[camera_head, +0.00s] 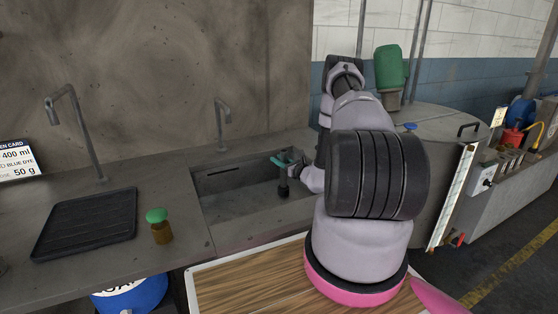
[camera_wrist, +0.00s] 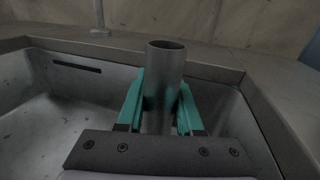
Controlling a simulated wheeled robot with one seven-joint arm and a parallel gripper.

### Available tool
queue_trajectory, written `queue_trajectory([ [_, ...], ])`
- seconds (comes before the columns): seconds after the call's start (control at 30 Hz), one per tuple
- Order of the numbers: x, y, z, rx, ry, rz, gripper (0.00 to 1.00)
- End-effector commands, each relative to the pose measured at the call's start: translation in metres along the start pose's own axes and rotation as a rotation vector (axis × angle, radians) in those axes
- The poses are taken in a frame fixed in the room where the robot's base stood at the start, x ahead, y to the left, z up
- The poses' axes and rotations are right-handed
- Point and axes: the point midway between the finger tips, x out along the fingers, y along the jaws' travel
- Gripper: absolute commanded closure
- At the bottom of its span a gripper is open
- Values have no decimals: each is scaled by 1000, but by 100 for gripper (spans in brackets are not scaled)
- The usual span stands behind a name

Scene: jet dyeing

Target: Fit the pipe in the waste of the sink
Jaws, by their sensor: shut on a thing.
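The pipe (camera_wrist: 165,60) is a grey metal tube, held roughly upright between the teal fingers of my gripper (camera_wrist: 160,100). I cannot tell whether the pipe's lower end touches the sink floor.
Two taps, one behind the sink (camera_head: 222,125) and one at the left (camera_head: 75,130), rise from the counter. A black ribbed mat (camera_head: 85,222) and a green-capped brown bottle (camera_head: 160,228) stand left of the sink. A large round vessel (camera_head: 440,125) is at the right.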

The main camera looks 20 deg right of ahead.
Motion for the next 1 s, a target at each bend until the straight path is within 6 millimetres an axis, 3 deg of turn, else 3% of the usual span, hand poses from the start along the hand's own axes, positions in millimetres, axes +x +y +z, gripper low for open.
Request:
queue_trajectory([
  [0.03,0,0,0,0,-1,0,100],
  [0.07,0,0,0,0,-1,0,61],
  [0.13,0,0,0,0,-1,0,34],
  [0.17,0,0,0,0,-1,0,30],
  [0.57,1,-1,9,-2,-2,0,30],
  [1.0,0,0,86,-2,-1,1,30],
])
